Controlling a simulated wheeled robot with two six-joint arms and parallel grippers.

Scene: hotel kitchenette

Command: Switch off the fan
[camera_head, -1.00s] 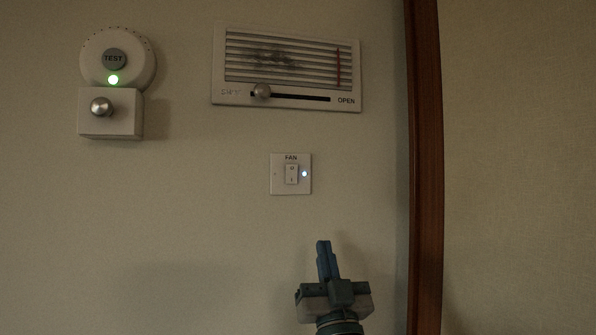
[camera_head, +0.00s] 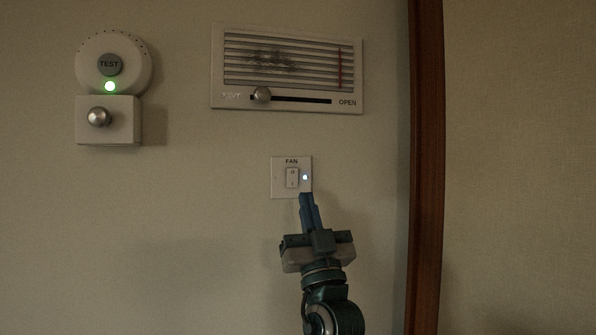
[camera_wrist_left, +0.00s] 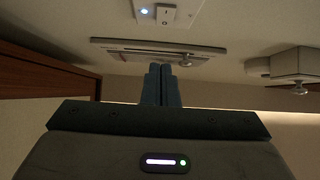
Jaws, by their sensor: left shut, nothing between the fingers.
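The fan switch plate (camera_head: 277,186) is a small white square on the wall, labelled FAN, in the middle of the head view. Its white rocker (camera_head: 292,178) is at the centre, with a lit bluish-white lamp (camera_head: 305,177) to its right. My left gripper (camera_head: 306,197) is shut and empty, its fingertips at the plate's lower right edge in the picture, just below the lamp. I cannot tell whether they touch the plate. In the left wrist view the plate (camera_wrist_left: 181,16) shows at the top, beyond the shut fingers (camera_wrist_left: 160,68). My right gripper is not in view.
A louvred vent (camera_head: 288,70) with a slider knob (camera_head: 263,95) is above the switch. A round alarm (camera_head: 114,62) with a TEST button and green lamp is at upper left, over a box with a knob (camera_head: 98,117). A dark wooden trim (camera_head: 426,170) runs down the right.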

